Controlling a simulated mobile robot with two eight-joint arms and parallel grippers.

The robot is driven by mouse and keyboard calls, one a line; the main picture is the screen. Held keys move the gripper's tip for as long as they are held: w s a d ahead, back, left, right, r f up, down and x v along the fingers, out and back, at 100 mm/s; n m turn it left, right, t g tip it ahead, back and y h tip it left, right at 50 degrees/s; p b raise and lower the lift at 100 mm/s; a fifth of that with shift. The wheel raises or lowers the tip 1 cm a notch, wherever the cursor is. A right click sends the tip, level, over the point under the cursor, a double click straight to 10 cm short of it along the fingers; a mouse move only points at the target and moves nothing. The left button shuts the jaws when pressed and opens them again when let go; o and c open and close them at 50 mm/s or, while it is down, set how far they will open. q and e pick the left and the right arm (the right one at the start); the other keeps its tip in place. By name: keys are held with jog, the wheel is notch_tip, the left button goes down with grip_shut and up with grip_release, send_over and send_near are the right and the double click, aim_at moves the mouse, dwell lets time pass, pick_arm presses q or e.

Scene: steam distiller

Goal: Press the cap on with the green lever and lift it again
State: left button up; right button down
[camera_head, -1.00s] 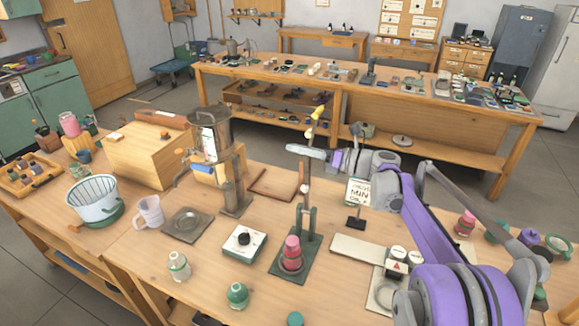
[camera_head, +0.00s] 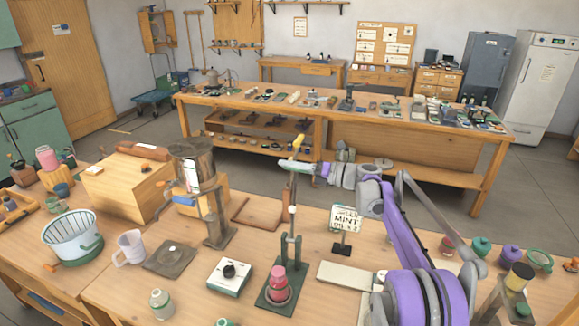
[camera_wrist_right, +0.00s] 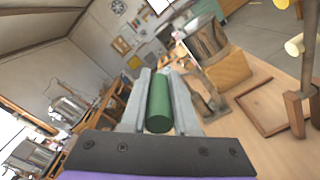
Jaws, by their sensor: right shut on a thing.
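The press (camera_head: 288,252) stands on the near bench, with a dark green base and a thin upright column. A pink-red bottle (camera_head: 278,285) stands on its base, under the column. Its cap's seating cannot be told at this size. My right gripper (camera_head: 297,166) is high on the press, above the bottle. In the right wrist view the green lever handle (camera_wrist_right: 159,103) lies between its two grey fingers, which are shut on it. The handle's far part and the lever's joint are hard to see. My left gripper is not in view.
A mint sign (camera_head: 345,219) and a pale board (camera_head: 344,275) are to the right. The still (camera_head: 193,165), a jug (camera_head: 131,249) and a white basket (camera_head: 70,235) stand farther left.

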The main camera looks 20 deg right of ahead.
jog(key=shift+f, duration=0.15)
jog(key=c, duration=0.7)
grip_release()
jog(key=shift+w+d, duration=0.1)
jog(key=shift+w, duration=0.05)
jog(key=b+v, duration=0.1)
jog(key=v, duration=1)
jog(key=shift+a, duration=0.2)
